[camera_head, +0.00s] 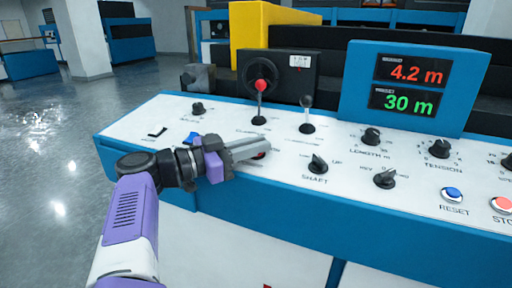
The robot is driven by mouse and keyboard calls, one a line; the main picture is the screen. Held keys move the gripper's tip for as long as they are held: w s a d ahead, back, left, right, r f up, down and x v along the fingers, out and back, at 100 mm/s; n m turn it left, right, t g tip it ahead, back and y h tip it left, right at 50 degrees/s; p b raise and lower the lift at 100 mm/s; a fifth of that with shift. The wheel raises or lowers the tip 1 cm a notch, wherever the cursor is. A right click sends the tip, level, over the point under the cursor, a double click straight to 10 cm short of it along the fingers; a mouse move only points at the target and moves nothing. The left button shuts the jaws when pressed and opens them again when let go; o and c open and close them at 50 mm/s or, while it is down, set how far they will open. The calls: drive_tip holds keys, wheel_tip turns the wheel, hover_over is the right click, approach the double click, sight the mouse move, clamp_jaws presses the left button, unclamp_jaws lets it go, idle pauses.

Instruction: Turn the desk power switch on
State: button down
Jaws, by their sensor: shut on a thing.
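The white-topped control desk (330,157) with blue sides fills the middle and right of the view. My gripper (260,149) reaches from the left over the desk's front left part. Its grey fingers are shut on a small control with a red part (261,155), mostly hidden behind them. I cannot read its label or tell its setting. I cannot tell which is marked as power.
A red-tipped lever (261,88) and a grey-tipped lever (307,115) stand behind my gripper. The shaft knob (318,163) is to its right, with further knobs, a blue reset button (452,194) and a red stop button (502,204). The display (408,88) reads 4.2 m and 30 m.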

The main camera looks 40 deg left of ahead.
drive_tip(key=shift+w+r, duration=0.1)
drive_tip(key=c, duration=1.5)
unclamp_jaws()
drive_tip(key=v, duration=0.8)
